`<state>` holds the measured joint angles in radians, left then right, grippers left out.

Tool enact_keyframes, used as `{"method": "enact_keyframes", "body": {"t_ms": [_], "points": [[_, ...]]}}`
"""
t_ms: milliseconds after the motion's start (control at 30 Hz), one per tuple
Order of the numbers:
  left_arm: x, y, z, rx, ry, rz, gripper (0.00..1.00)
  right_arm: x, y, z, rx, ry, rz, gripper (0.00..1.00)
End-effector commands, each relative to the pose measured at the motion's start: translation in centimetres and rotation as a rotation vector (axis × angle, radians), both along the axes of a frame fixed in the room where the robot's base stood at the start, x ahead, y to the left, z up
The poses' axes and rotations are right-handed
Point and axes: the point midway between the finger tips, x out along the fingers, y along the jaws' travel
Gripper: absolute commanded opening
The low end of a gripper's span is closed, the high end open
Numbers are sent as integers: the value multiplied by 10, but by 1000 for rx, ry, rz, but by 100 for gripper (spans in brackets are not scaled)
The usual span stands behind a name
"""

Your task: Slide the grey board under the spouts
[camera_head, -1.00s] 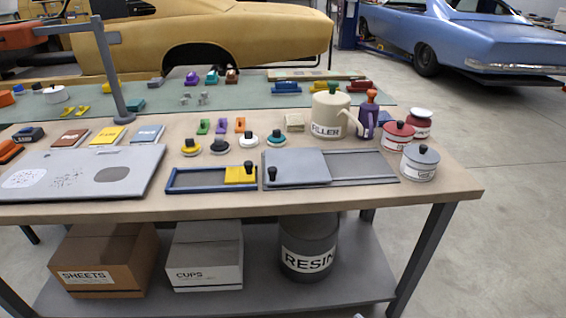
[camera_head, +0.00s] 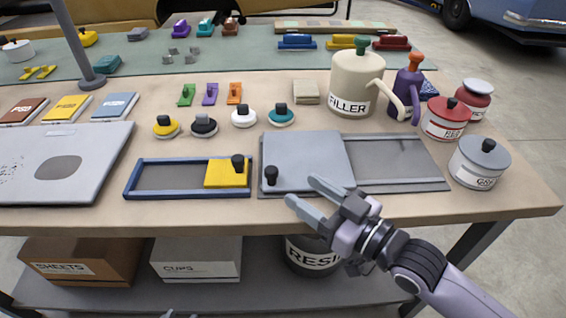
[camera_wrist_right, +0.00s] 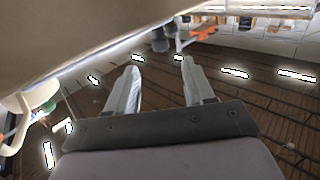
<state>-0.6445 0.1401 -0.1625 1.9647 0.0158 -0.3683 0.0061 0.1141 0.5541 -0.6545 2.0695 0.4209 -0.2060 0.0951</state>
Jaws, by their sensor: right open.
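The grey board (camera_head: 308,152) lies flat in the left part of a dark grey track (camera_head: 395,158) near the table's front edge. A black knob (camera_head: 271,175) stands at its front left corner. The cream FILLER can (camera_head: 350,85) and the purple can (camera_head: 406,90) stand behind the track, and their spouts reach toward its right part. My right gripper (camera_head: 302,190) is open and empty just in front of the board's front edge, near the knob. Its two fingers (camera_wrist_right: 158,88) are apart in the right wrist view. Small grey tips (camera_head: 182,314), perhaps my left gripper, barely show at the bottom edge.
Red and grey lidded pots (camera_head: 480,162) stand right of the track. A blue-framed track with a yellow slider (camera_head: 227,172) lies to the left. Several round knobbed pucks (camera_head: 204,125) stand behind it. The bare tabletop (camera_head: 510,200) at the front right is clear.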

Motion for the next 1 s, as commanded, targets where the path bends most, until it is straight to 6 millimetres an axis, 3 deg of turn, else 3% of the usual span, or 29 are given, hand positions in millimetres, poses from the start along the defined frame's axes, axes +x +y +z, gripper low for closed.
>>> {"method": "enact_keyframes", "body": {"t_ms": [500,867,967,1000], "points": [[-4,0,-2,4,9,-3,43,45,45,1,1,-1,0,53],[-4,1,-2,4,9,-2,43,49,49,0,-1,-1,-1,53],[-4,1,-2,4,9,-2,43,49,49,0,-1,-1,-1,27],[-4,1,-2,4,9,-2,43,49,49,0,-1,-1,-1,14]]}}
